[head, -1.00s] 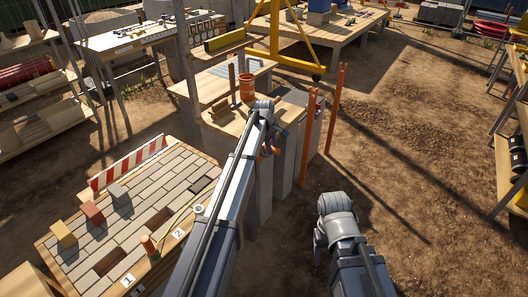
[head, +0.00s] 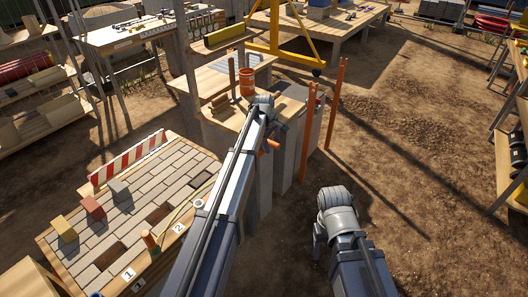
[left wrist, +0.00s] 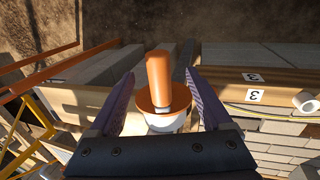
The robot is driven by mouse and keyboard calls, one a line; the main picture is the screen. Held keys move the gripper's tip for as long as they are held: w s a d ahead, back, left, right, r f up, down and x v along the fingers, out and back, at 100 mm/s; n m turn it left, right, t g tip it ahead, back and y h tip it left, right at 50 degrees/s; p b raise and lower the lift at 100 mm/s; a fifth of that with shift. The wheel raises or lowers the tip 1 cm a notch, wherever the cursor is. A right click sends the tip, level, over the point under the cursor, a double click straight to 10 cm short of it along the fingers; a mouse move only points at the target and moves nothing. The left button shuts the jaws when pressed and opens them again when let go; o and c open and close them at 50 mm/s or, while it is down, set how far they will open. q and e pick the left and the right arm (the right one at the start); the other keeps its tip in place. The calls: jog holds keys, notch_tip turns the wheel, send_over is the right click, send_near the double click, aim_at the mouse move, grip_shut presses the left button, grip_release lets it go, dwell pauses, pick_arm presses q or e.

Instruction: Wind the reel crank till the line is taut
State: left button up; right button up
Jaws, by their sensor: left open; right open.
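In the left wrist view an orange crank handle (left wrist: 158,72) stands up from a round orange disc (left wrist: 178,97) above a pale hub. My left gripper (left wrist: 160,74) is open, with one finger on each side of the handle and visible gaps to it. In the head view an orange piece (head: 270,144) shows beside my left gripper (head: 264,122), whose fingers are mostly hidden. A thin yellow line (left wrist: 268,112) runs along the board edge; its tautness cannot be told. My right gripper (head: 320,238) is open and empty over bare ground, at the lower right.
A paving board (head: 212,172) with blocks, holes and a striped barrier (head: 128,158) lies at the left. An orange bucket (head: 246,83) stands on the bench. Orange posts (head: 335,105) rise to its right. Bare ground (head: 410,170) is open at the right.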

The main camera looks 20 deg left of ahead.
pick_arm(q)
jog(key=shift+o, duration=1)
jog(key=shift+r, duration=0.1)
jog(key=p+v, duration=0.6)
jog(key=shift+s+r+p, duration=0.15)
jog(key=shift+r+p, duration=0.25)
jog(key=p+v, duration=0.7)
jog(key=shift+r, duration=0.4)
jog(key=shift+a, duration=0.15)
